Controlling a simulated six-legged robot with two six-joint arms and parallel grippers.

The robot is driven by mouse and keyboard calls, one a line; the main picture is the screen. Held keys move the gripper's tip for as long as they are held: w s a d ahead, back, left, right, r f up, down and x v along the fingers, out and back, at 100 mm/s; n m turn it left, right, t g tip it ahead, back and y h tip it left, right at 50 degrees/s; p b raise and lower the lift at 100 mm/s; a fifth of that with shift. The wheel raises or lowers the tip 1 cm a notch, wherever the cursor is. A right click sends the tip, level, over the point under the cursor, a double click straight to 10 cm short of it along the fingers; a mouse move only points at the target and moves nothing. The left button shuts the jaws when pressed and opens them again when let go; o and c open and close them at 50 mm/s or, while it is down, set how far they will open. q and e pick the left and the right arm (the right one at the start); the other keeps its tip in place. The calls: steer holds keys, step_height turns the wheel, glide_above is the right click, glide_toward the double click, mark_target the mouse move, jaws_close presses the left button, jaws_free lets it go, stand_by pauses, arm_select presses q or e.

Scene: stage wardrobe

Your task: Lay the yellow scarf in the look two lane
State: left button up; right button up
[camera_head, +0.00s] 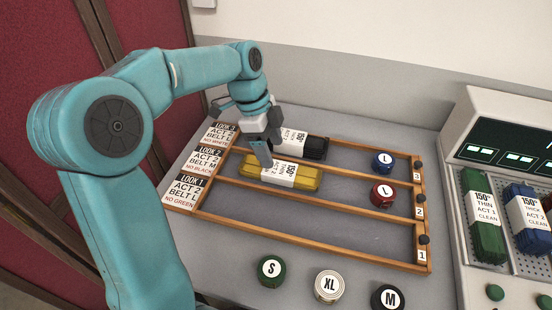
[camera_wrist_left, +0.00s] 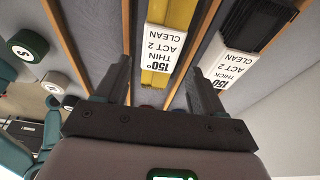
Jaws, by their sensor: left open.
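The yellow scarf (camera_head: 254,176), a folded bundle with a white label band, lies in the middle lane of the wooden rack, beside the LOOK 2 card (camera_head: 208,158). In the left wrist view the yellow scarf (camera_wrist_left: 181,14) lies ahead, between the lines of my two fingers. My left gripper (camera_head: 265,160) is open, at the scarf's left part; its fingers hide a little of it. In the wrist view the fingers (camera_wrist_left: 160,72) stand apart with nothing clamped between them. My right gripper is not in view.
A black scarf (camera_head: 317,148) lies in the look 3 lane behind. A blue L disc (camera_head: 382,162) and a red L disc (camera_head: 381,194) sit at the lanes' right. The look 1 lane (camera_head: 310,217) is empty. Green S (camera_head: 270,271), white XL (camera_head: 329,287) and black M (camera_head: 388,298) discs stand in front.

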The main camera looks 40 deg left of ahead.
arm_select(q)
steer(key=v, duration=0.5)
steer(key=shift+r+p, duration=0.2)
steer(key=shift+p, duration=0.1)
